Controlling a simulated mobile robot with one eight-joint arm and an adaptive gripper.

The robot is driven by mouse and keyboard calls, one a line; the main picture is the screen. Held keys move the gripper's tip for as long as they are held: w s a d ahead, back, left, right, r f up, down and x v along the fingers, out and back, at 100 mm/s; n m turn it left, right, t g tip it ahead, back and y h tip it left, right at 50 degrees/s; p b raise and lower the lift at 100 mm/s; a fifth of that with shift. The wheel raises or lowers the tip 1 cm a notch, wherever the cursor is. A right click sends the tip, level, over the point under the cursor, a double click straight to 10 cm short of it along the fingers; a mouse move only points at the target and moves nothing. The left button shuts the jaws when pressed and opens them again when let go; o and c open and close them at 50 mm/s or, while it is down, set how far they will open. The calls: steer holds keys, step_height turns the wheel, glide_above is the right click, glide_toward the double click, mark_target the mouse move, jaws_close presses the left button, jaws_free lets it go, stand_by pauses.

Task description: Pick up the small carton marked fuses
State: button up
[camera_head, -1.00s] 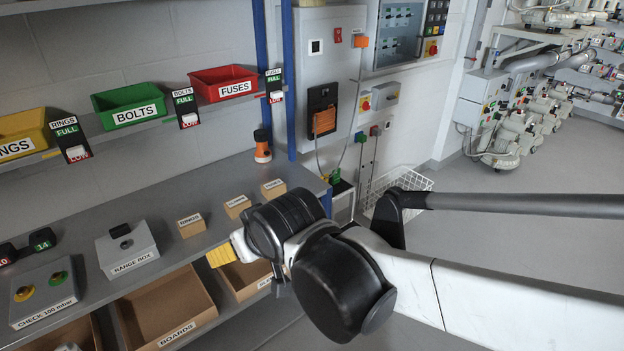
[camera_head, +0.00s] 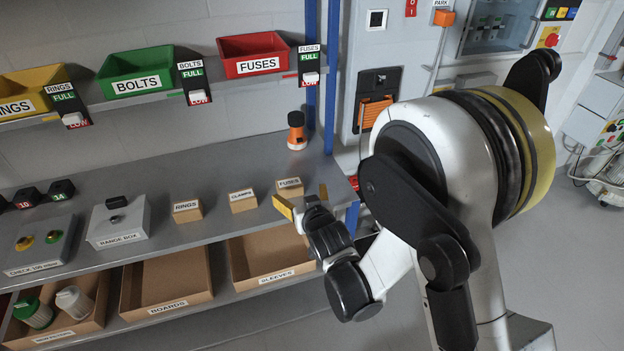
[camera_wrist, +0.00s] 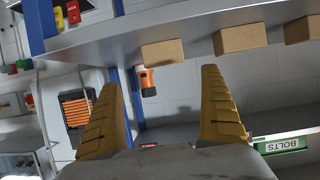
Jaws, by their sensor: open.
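The small carton marked FUSES (camera_head: 289,187) sits on the grey bench, the rightmost of three small tan cartons. My gripper (camera_head: 303,199) is open and empty, just in front of this carton and apart from it. One yellow finger lies below the carton in the head view. In the wrist view, which looks upside down, the open fingers (camera_wrist: 162,80) stand wide apart. The leftmost tan carton there (camera_wrist: 162,52), which appears to be the fuses one, shows beyond and above them. Its label is not visible in that view.
The CLAMPS carton (camera_head: 243,201) and RINGS carton (camera_head: 187,211) stand to its left. An orange lamp-like object (camera_head: 296,131) stands behind it. A blue post (camera_head: 333,80) rises near the bench's right end. The red FUSES bin (camera_head: 254,55) is on the shelf above.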

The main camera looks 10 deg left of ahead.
mark_target(290, 185)
steer(key=p+x, duration=0.1)
steer(key=x, duration=0.3)
steer(key=shift+w+a+p, duration=0.1)
steer(key=shift+a+p, duration=0.15)
steer(key=shift+p, duration=0.1)
steer(key=x, duration=0.1)
steer(key=b+x, duration=0.1)
steer(key=x, duration=0.1)
steer(key=b+x, duration=0.1)
steer(key=shift+a+f, duration=0.35)
steer(key=shift+f, duration=0.05)
steer(key=shift+w+a, duration=0.15)
steer(key=shift+w, duration=0.25)
steer(key=c, duration=1.3)
